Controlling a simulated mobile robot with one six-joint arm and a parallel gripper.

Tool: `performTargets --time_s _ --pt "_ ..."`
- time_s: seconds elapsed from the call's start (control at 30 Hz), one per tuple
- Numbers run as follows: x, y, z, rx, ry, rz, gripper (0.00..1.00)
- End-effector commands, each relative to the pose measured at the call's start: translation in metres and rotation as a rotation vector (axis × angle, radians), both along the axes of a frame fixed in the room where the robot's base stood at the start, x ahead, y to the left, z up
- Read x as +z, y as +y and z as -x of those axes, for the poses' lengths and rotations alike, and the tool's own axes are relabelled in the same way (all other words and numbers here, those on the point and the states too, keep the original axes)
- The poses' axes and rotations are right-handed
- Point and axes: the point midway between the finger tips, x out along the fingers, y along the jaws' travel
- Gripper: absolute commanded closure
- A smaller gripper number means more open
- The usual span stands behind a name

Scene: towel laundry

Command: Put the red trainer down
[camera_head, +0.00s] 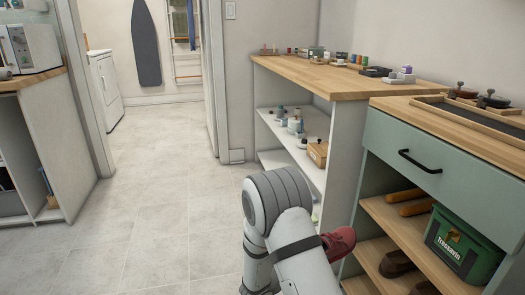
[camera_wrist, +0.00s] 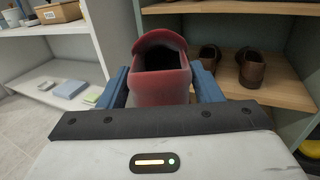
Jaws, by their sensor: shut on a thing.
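The red trainer (camera_head: 338,243) shows at the right side of my arm in the head view. In the wrist view the red trainer (camera_wrist: 162,70) is between the two blue fingers of my gripper (camera_wrist: 163,90), with its dark opening facing the camera. My gripper is shut on it and holds it in front of the shelves. In the head view my arm hides the fingers. In the wrist view a wooden shelf (camera_wrist: 222,78) lies beyond the trainer, and a pair of brown shoes (camera_wrist: 251,69) stands on it to the right.
The green drawer unit (camera_head: 425,166) has open wooden shelves with brown shoes (camera_head: 395,264) and a green box (camera_head: 463,245). To its left is a white shelf unit (camera_head: 343,150) with a wooden top. The tiled floor (camera_head: 150,215) is clear on the left.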

Motion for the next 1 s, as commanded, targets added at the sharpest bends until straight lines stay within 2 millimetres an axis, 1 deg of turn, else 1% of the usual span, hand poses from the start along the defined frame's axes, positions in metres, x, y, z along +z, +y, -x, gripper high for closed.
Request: performTargets --time_s 0.03,0.13,0.27,0.37,1.0 --pt "0.015 0.001 0.000 0.015 -0.005 -0.001 0.70" --pt "0.040 0.001 0.000 0.036 0.000 0.005 0.70" --pt "0.060 0.000 -0.001 0.057 -0.002 0.013 0.70" --pt "0.078 -0.001 -0.002 0.077 -0.004 0.019 0.70" --pt "0.204 -0.004 -0.005 0.233 -0.009 0.038 0.71"
